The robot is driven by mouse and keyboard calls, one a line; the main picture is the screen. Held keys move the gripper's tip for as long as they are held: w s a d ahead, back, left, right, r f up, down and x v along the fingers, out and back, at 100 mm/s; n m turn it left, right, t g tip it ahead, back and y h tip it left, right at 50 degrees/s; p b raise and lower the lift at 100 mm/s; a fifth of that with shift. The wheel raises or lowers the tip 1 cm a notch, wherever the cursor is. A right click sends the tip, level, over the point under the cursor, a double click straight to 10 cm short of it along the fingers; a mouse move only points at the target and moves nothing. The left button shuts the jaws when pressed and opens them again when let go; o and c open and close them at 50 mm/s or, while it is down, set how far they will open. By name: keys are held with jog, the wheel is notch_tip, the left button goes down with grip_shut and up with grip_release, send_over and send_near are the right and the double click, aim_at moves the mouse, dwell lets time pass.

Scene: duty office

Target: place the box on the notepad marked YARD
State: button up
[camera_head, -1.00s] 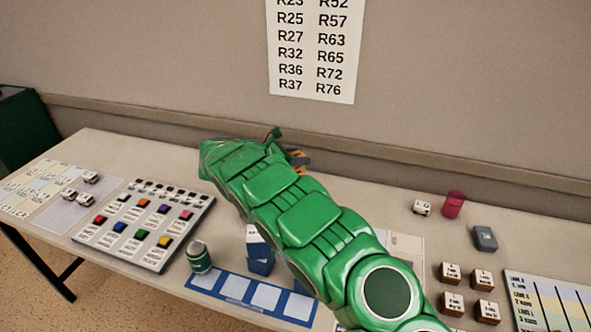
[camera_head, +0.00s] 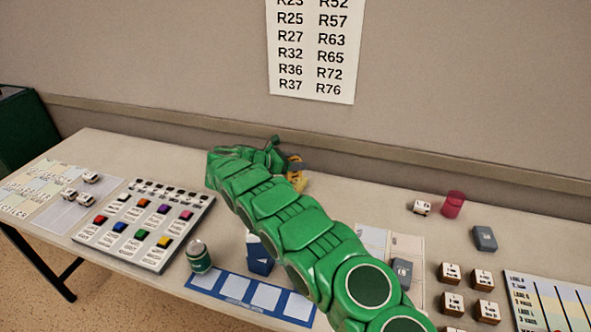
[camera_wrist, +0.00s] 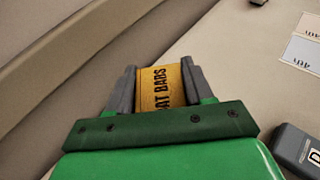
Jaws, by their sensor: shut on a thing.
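In the head view the yellow box (camera_head: 297,182) shows at the end of my green arm near the back of the table, partly hidden by the gripper (camera_head: 292,168). I cannot make out a notepad marked YARD in either view; my arm hides part of the table.
A button board (camera_head: 145,225), a green can (camera_head: 199,257), a blue carton (camera_head: 258,262) and a blue strip (camera_head: 235,289) lie left of my arm. The wall is close behind.

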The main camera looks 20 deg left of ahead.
jog(key=shift+w+f, duration=0.15)
jog(key=shift+f, duration=1.55)
jog(key=shift+f, duration=0.1)
jog(key=o, duration=1)
jog(key=shift+a+r, duration=0.2)
jog(key=v, duration=1.1)
jog(key=shift+s+a, duration=0.15)
jog(key=shift+s, duration=0.2)
